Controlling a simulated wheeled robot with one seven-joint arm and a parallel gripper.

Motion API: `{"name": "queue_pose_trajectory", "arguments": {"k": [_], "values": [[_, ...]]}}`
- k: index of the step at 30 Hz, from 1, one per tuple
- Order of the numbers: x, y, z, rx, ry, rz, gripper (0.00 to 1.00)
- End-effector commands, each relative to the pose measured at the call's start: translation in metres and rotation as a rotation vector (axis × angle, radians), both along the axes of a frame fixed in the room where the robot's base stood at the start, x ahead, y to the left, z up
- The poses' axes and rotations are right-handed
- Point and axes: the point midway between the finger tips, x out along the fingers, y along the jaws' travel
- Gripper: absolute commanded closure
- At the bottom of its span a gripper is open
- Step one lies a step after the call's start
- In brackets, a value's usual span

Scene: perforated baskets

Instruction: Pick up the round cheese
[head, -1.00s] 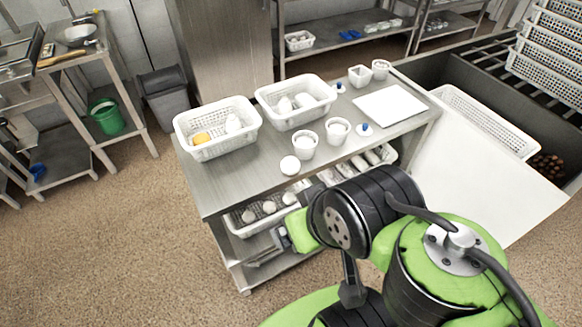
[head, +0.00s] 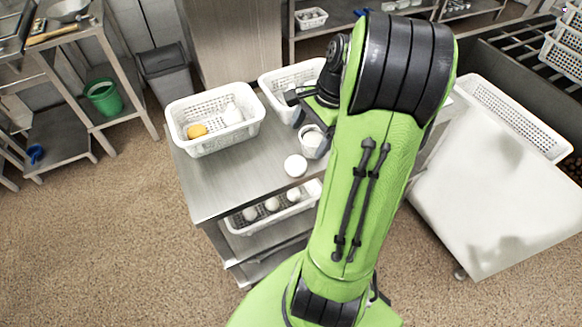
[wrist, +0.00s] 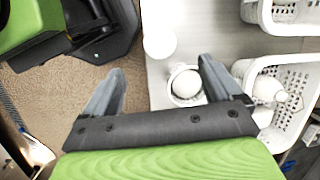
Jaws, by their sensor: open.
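A round white ball, which looks like the round cheese (head: 295,165), sits on the steel table near its front edge in the head view. It also shows in the wrist view (wrist: 159,40) as a bright, washed-out disc. My gripper (wrist: 160,68) is open and empty, its two fingers apart above the table edge. The ball lies beyond the fingertips in the wrist view, apart from both. In the head view my arm hides most of the gripper, which is over the table near a white cup (head: 311,138).
The cup, holding something round and white, shows beside the right finger in the wrist view (wrist: 186,85). A white basket (head: 200,148) with yellow and white items stands on the table (head: 228,182). Another basket (head: 275,88) is behind my arm. A lower shelf basket (head: 240,228) holds white balls.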

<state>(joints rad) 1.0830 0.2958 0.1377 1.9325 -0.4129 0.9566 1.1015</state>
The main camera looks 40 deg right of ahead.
Motion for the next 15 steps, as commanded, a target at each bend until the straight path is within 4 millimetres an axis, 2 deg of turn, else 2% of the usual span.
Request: {"name": "queue_pose_trajectory", "arguments": {"k": [1, 3, 11, 15], "values": [[0.002, 0.004, -0.019, 0.004, 0.002, 0.003, 0.08], [0.005, 0.008, -0.035, 0.004, 0.002, 0.004, 0.08], [0.01, 0.013, -0.061, 0.0, 0.001, 0.002, 0.08], [0.011, 0.018, -0.088, 0.002, 0.002, 0.004, 0.08]]}}
